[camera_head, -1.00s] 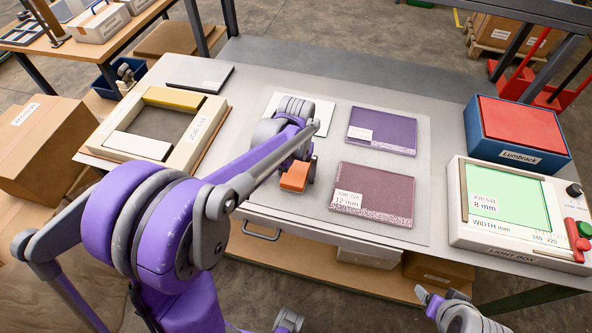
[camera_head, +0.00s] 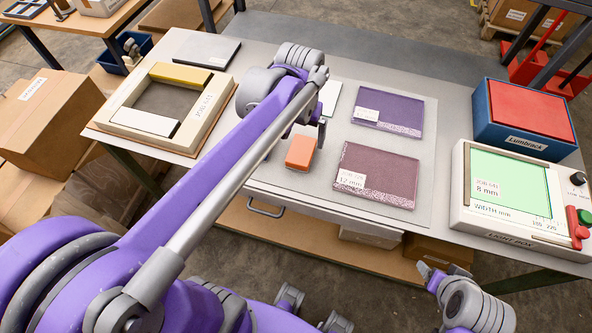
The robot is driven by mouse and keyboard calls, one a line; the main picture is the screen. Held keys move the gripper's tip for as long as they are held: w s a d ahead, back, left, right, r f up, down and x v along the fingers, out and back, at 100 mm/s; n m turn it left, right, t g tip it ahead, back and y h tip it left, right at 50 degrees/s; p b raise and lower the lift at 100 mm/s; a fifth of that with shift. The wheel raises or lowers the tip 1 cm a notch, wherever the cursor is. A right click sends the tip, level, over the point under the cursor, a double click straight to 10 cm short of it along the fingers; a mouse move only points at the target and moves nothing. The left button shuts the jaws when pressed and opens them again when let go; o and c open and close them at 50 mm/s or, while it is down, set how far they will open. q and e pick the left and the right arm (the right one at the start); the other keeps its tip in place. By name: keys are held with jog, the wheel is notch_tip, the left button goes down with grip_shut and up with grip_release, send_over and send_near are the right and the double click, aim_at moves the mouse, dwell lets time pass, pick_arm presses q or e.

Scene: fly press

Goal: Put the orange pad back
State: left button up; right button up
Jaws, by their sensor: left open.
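The orange pad (camera_head: 301,152) is a small block on the grey mat (camera_head: 268,172), near the table's front edge and left of the maroon pad (camera_head: 380,178). My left gripper (camera_head: 318,130) is open, just behind and above the orange pad. The arm and wrist hide most of its fingers, and I see nothing held in it. My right gripper (camera_head: 430,272) is low at the bottom right, off the table's front edge; its jaw opening is unclear.
A purple pad (camera_head: 388,111) lies behind the maroon one. A white plate (camera_head: 330,97) is partly hidden by my wrist. A cream frame (camera_head: 195,125) is on the left, a light box (camera_head: 462,205) and a blue-red box (camera_head: 530,115) on the right.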

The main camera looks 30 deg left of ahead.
pick_arm(q)
jog(key=s+d+f+m+t, duration=0.1)
jog(key=s+d+f+t, duration=0.1)
jog(key=s, duration=0.4)
jog(key=s+d+f+m+t, duration=0.1)
jog(key=s+d+f+t, duration=0.1)
jog(key=s, duration=0.4)
notch_tip(320, 180, down, 2)
jog(key=shift+s+d+f, duration=0.2)
jog(key=shift+d+f, duration=0.05)
jog(key=shift+d, duration=0.25)
dwell(0.4)
